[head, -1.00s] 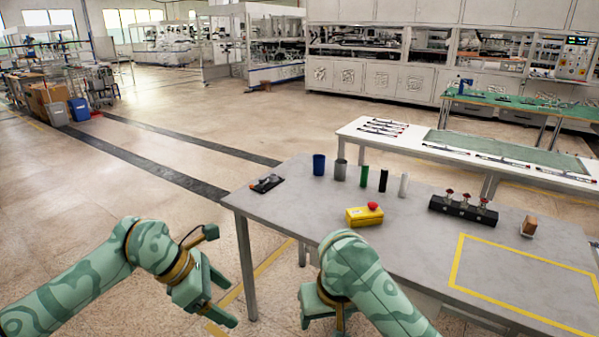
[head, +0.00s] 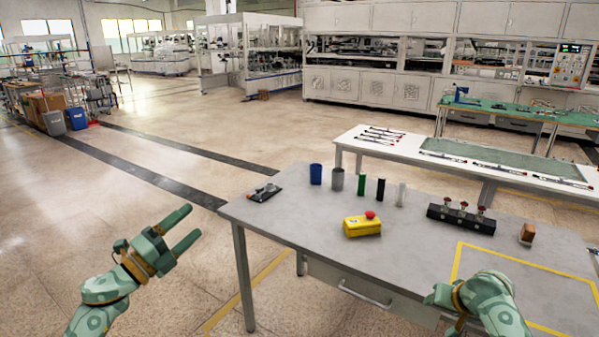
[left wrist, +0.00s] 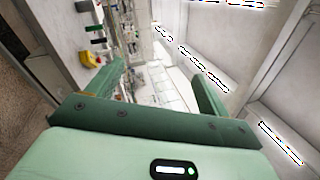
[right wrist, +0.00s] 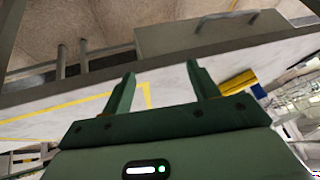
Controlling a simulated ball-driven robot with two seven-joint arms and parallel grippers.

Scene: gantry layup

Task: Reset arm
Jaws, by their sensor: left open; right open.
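My left gripper (head: 188,230) is raised over the floor, left of the grey table, with its two fingers apart and nothing between them. In the left wrist view its fingers (left wrist: 160,85) are spread and empty. My right arm is at the table's front edge near the yellow taped outline; its fingers are hidden in the head view. In the right wrist view the right gripper (right wrist: 162,85) has its fingers apart and empty, with the tabletop and its front edge beyond them.
The grey table (head: 300,215) holds a yellow box with a red button (head: 362,225), a blue cup (head: 316,174), a grey cup (head: 337,179), several upright cylinders, a black rack (head: 460,218) and a brown block (head: 527,233). Floor left of the table is clear.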

